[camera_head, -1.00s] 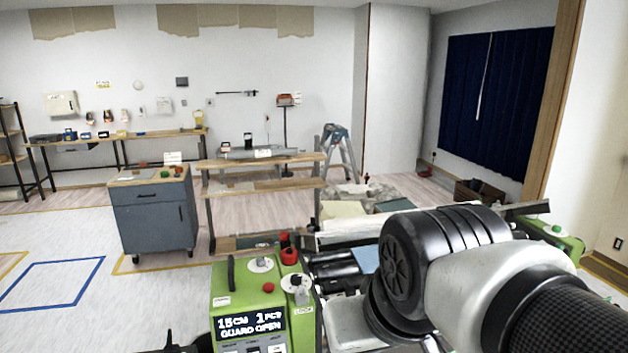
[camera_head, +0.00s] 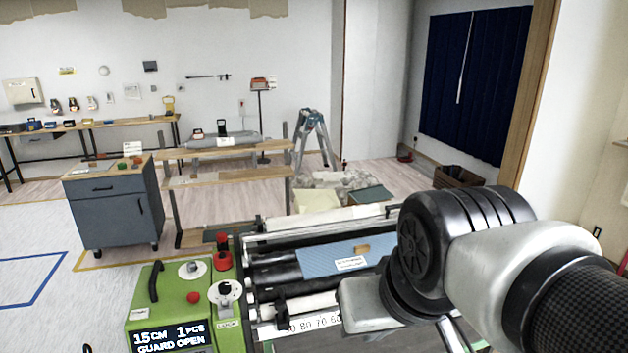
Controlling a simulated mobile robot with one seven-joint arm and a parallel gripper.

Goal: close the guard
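The green wallpaper paster (camera_head: 172,301) stands at the bottom of the view. Its display (camera_head: 172,340) reads "15CM 1PCS GUARD OPEN". Black rollers (camera_head: 282,273) lie exposed across the machine, and a blue panel with a white label (camera_head: 335,262) lies over them. I cannot tell for sure which part is the guard; a long pale bar (camera_head: 325,221) runs along the machine's far side. My arm reaches in from the right, over the machine's right part. My gripper (camera_head: 452,332) shows only partly at the bottom edge, and its fingers are not clear. My arm hides the machine's right end.
A red button (camera_head: 193,298) and a knob (camera_head: 222,239) sit on the machine's left end. A grey cabinet (camera_head: 114,213) stands behind left, beside a wooden shelf rack (camera_head: 228,179). A stepladder (camera_head: 313,137) stands farther back. The floor at left is open.

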